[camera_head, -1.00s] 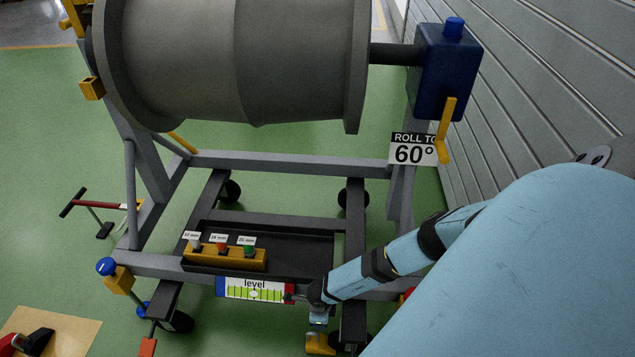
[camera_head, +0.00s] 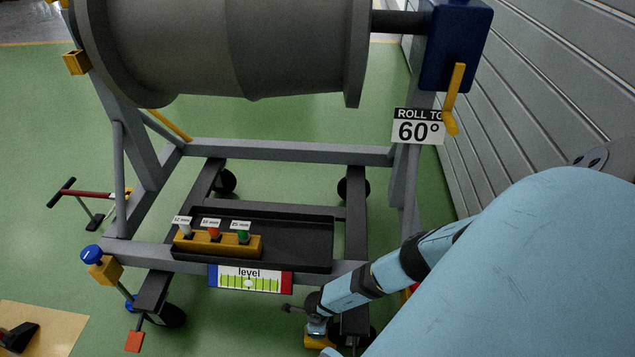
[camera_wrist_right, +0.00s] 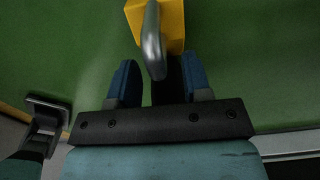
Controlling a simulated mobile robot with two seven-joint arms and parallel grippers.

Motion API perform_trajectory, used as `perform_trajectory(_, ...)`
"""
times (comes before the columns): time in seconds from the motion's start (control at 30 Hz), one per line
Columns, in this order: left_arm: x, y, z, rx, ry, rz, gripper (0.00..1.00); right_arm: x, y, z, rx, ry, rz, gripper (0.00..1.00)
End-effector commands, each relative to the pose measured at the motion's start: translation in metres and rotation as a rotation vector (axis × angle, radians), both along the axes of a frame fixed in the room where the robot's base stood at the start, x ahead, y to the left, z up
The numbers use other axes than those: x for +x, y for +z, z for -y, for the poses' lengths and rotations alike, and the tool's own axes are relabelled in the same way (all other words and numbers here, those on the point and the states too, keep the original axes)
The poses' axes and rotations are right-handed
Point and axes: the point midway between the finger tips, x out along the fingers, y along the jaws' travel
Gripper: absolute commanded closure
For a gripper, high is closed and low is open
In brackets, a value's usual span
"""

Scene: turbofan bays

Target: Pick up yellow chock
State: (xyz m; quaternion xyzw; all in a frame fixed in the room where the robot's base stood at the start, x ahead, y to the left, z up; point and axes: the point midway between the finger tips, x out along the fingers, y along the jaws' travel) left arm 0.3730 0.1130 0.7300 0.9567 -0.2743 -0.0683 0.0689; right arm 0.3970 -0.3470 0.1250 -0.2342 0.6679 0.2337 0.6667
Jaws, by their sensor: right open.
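The yellow chock (camera_head: 316,343) is on the green floor beside the stand's front right caster, at the bottom of the head view. My right gripper (camera_head: 317,328) is right above it and hides part of it. In the right wrist view the yellow chock (camera_wrist_right: 174,18) shows at the top, with a grey metal handle (camera_wrist_right: 153,42) rising from it. My right gripper (camera_wrist_right: 160,80) is open there, its two blue fingers spread, with the handle's near end about between the fingertips. I cannot tell whether the fingers touch it.
The wheeled engine stand (camera_head: 290,155) carries a large grey cylinder (camera_head: 230,50). Its black tray (camera_head: 300,240) holds a yellow block with several labelled pins, and a level sign (camera_head: 250,279) hangs in front. A grey slatted wall (camera_head: 530,110) bounds the right side.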

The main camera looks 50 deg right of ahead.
Motion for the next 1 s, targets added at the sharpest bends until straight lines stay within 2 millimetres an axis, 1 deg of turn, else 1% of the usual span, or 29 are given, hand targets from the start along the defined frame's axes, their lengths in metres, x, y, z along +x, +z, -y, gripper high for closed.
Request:
perform_trajectory(0.23,0.000,0.000,0.000,0.004,-0.002,0.001,0.57,0.000,-0.001,0.000,0.001,0.000,0.001,0.55)
perform_trajectory(0.27,0.000,0.000,0.000,0.004,-0.002,0.001,0.57,0.000,-0.001,0.000,0.001,0.000,0.000,0.62)
perform_trajectory(0.3,0.000,0.000,0.000,0.004,-0.002,0.001,0.57,0.000,-0.001,0.000,0.001,0.000,0.000,0.71)
perform_trajectory(0.37,0.000,0.000,0.000,0.004,-0.002,0.001,0.57,0.000,-0.001,0.000,0.001,0.000,0.000,0.85)
perform_trajectory(0.4,0.000,0.000,0.000,0.004,-0.002,0.001,0.57,0.000,-0.001,0.000,0.001,0.000,0.000,0.94)
perform_trajectory(0.43,0.000,0.000,0.000,0.003,-0.001,0.001,0.57,0.000,-0.001,0.000,0.001,0.000,0.000,1.00)
perform_trajectory(0.83,0.000,0.001,0.000,0.003,-0.001,0.001,0.57,0.001,0.000,-0.001,0.002,0.000,0.001,1.00)
perform_trajectory(1.0,0.000,0.009,0.000,-0.006,-0.001,-0.001,0.57,0.004,0.011,-0.008,0.003,0.001,0.002,1.00)
